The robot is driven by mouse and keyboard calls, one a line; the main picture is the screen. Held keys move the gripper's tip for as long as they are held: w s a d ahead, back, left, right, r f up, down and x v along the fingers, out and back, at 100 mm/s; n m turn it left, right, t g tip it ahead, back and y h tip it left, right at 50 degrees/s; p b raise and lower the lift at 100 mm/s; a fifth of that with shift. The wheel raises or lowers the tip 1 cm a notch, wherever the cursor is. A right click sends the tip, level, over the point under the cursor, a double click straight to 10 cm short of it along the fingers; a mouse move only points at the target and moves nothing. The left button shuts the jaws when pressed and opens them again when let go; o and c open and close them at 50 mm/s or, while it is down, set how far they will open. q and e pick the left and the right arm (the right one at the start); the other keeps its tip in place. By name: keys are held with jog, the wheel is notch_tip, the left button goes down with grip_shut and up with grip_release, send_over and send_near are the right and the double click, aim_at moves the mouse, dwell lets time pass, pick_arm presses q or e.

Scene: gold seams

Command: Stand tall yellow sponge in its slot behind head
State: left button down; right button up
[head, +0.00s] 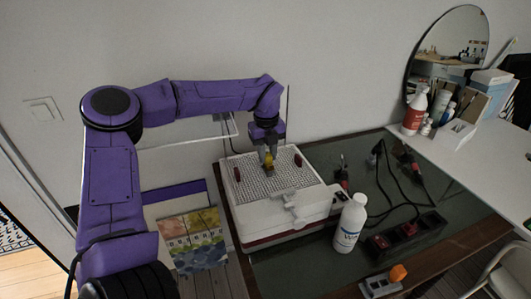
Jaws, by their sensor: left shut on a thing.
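My left gripper (267,158) points down over the white box-like machine (262,220), near the back of its gridded top. It is shut on a small yellow sponge (268,159), of which only a little shows between the dark fingers. I cannot tell whether the sponge touches the top or hangs just above it. A white head-like part (294,203) sits at the machine's front right. No slot can be made out; the gripper may hide it. My right gripper is not in view.
A white bottle (350,224) stands right of the machine on a dark green mat (290,265). Black cables, a dark socket strip (408,232) and an orange-topped item (398,273) lie farther right. A colourful sheet (193,240) is at left. The wall is close behind.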

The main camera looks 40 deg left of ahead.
pick_arm(q)
jog(key=f, duration=0.1)
jog(key=s+f, duration=0.1)
jog(key=shift+d+f+g, duration=0.1)
jog(key=shift+f+g, duration=0.2)
jog(key=shift+f, duration=0.05)
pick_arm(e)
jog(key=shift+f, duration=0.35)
pick_arm(q)
jog(key=c, duration=0.8)
grip_release()
jog(key=shift+r+p, duration=0.6)
jog(key=shift+r, duration=0.15)
jog(key=shift+w+d+r+p, duration=0.1)
jog(key=shift+w+r+p, duration=0.15)
jog(key=shift+r+p, duration=0.35)
jog(key=shift+w+a+r+p, duration=0.2)
jog(key=shift+r+p, duration=0.25)
jog(key=shift+r, duration=0.15)
notch_tip(320, 180, up, 2)
jog(key=shift+s+r+p, duration=0.1)
jog(key=shift+r+p, duration=0.1)
jog(key=shift+p, duration=0.55)
jog(key=shift+r+p, duration=0.55)
jog(key=shift+r, duration=0.15)
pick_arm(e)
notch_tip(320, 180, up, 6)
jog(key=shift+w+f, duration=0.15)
